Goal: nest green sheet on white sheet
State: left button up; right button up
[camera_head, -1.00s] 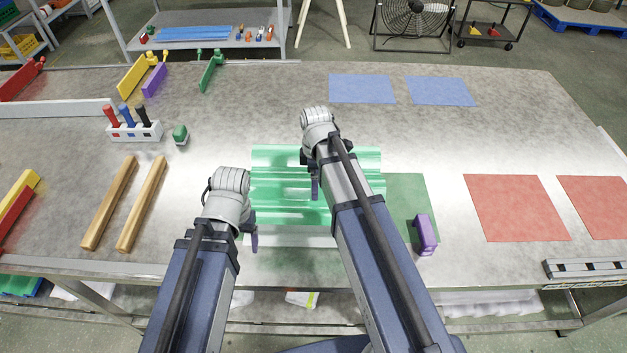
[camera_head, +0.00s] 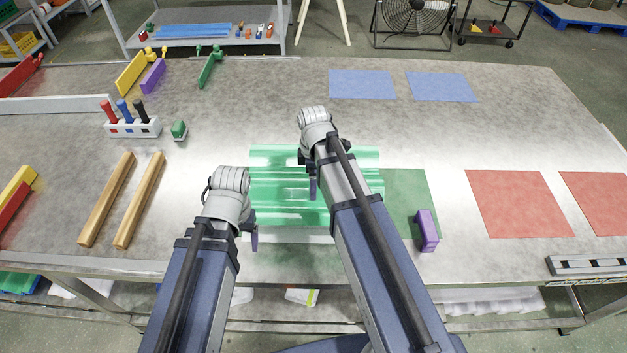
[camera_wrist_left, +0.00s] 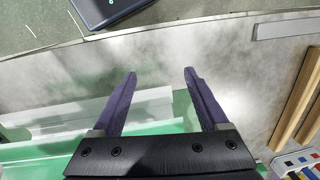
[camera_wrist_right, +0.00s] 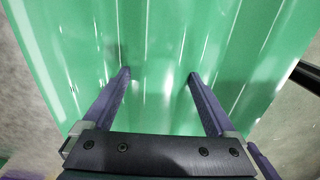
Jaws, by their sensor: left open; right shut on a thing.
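The green corrugated sheet (camera_head: 280,195) lies in front of me, partly hidden by my right arm. The white sheet (camera_head: 290,238) shows as a pale strip along its near edge. It also shows in the left wrist view (camera_wrist_left: 65,112), beside the green. I cannot tell whether the ridges are seated. My right gripper (camera_wrist_right: 158,75) is shut on the green sheet, its purple fingers on either side of a raised part. My left gripper (camera_wrist_left: 160,72) is open and empty by the sheets' near left corner, over bare table.
A dark green mat (camera_head: 420,190) shows to the right of the sheets, with a purple block (camera_head: 427,230) at its edge. Two wooden bars (camera_head: 140,200) lie left. A tool holder (camera_head: 133,128) stands beyond them. Red mats (camera_head: 520,203) lie right.

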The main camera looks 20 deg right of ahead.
pick_arm(q)
jog(key=shift+f+b, duration=3.7)
jog(key=shift+f, duration=0.25)
pick_arm(e)
jog(key=shift+f, duration=3.9)
jog(key=o, duration=1.6)
jog(key=shift+c, duration=0.2)
pick_arm(q)
jog(key=shift+r, duration=0.1)
pick_arm(e)
notch_tip(320, 180, up, 8)
jog(key=p, duration=0.8)
pick_arm(q)
notch_tip(320, 180, up, 8)
jog(key=shift+f, duration=0.25)
pick_arm(e)
jog(key=shift+f, duration=0.2)
pick_arm(q)
notch_tip(320, 180, down, 8)
jog(key=b, duration=0.8)
jog(key=shift+r, duration=0.1)
pick_arm(e)
notch_tip(320, 180, down, 8)
jog(key=shift+r, duration=0.15)
